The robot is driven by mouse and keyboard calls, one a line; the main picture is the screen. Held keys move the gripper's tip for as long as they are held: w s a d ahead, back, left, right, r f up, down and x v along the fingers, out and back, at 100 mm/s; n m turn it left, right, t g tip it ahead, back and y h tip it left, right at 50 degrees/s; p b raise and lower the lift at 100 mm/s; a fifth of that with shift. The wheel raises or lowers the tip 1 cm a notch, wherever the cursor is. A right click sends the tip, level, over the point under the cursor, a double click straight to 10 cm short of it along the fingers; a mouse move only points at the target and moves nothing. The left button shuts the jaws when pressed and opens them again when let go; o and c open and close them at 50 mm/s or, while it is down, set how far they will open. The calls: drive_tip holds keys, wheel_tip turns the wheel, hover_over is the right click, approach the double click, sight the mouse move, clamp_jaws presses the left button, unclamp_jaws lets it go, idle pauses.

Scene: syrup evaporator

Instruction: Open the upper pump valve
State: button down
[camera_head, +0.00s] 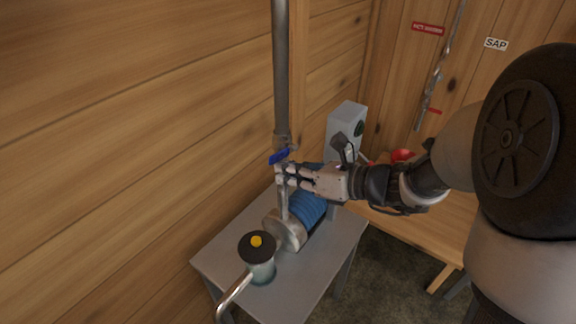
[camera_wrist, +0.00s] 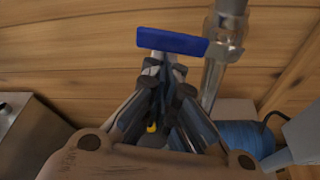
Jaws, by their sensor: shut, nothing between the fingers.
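The upper pump valve has a blue lever handle (camera_head: 279,156) on the vertical grey pipe (camera_head: 281,70) above the pump. In the wrist view the blue handle (camera_wrist: 172,41) lies nearly level, just beyond my fingertips, with its right end by the metal valve body (camera_wrist: 226,40). My gripper (camera_head: 281,172) is shut and empty, just below the handle in the head view. In the wrist view my gripper (camera_wrist: 165,68) has its fingertips together at the handle's lower edge. I cannot tell whether they touch it.
The blue pump motor (camera_head: 308,207) sits on a grey table (camera_head: 225,258) under my gripper. A black-capped filter housing (camera_head: 258,250) with a yellow knob stands at the front. A grey box (camera_head: 345,125) is behind, and the wooden wall (camera_head: 150,130) is close on the left.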

wheel_tip(320, 180, up, 7)
drive_tip(key=w+d+m+g+y+p, duration=0.2)
drive_tip(key=m+p, duration=0.7)
drive_tip(key=p, duration=1.2)
drive_tip(key=shift+w+r+m+y, duration=0.15)
drive_tip(key=shift+w+m+y, duration=0.2)
drive_tip(key=shift+y, duration=0.75)
drive_tip(key=shift+w+d+p, duration=0.1)
drive_tip(key=shift+d+p, duration=0.05)
drive_tip(key=shift+p, duration=0.15)
